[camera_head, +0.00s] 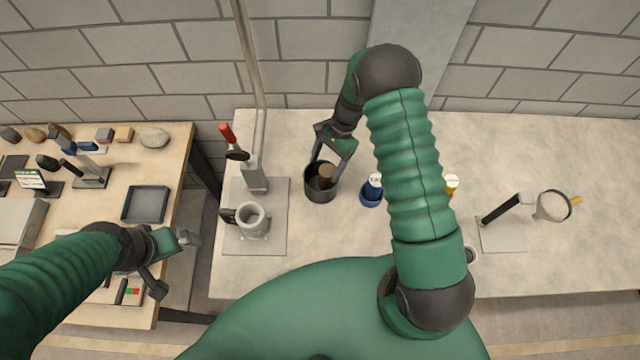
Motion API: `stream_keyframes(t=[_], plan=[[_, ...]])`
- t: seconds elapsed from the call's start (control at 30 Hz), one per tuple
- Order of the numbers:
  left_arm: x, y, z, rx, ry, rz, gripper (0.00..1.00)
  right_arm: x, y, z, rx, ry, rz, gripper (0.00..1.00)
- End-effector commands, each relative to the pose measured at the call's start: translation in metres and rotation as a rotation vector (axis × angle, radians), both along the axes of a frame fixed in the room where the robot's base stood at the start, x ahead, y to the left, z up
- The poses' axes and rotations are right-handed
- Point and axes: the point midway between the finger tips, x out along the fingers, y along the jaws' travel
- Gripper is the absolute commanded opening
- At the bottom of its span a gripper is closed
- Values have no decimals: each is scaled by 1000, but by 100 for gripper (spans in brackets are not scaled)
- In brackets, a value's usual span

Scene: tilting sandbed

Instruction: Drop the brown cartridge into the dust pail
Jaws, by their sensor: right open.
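The dust pail (319,193) is a dark round container standing on the pale bench. The brown cartridge (328,174) shows at the pail's mouth, inside its rim toward the right side. My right gripper (331,164) is over the pail, pointing down, with its fingers apart near the cartridge's top. I cannot tell whether a finger touches the cartridge. The cartridge's lower part is hidden by the pail. My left gripper (174,265) hangs beside the wooden table at the left, away from the pail; its finger opening is unclear.
A grey stand with a metal cup (251,221) and a red-handled lever (228,134) is left of the pail. A blue container (371,192) stands close at its right. A grey tray (146,204) lies on the wooden table.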

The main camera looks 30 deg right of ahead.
Motion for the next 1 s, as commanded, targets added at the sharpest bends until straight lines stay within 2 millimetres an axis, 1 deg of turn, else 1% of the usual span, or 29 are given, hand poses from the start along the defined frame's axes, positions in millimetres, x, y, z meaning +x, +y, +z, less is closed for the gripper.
stream_keyframes(t=[0.07,0.13,0.23,0.37,0.5,0.6,0.7,0.83,1.0], plan=[[0,0,-1,0,0,0,100,0,-2,1,0,0,-1,71],[0,0,-4,0,0,0,100,2,-4,5,0,-3,-1,71],[0,0,-11,0,0,0,100,5,-11,20,-1,-6,-1,71],[0,0,-24,0,0,0,100,10,-22,53,-4,-8,0,71],[0,0,-35,0,0,0,100,16,-35,93,-4,-8,-1,71],[0,0,-41,0,0,0,100,19,-43,118,-5,-6,-1,71],[0,0,-44,0,0,0,100,21,-49,138,-6,-3,0,71],[0,0,-46,0,0,0,100,23,-54,153,-5,-1,-2,71],[0,0,-45,0,0,0,100,23,-55,157,-4,1,-1,71]])
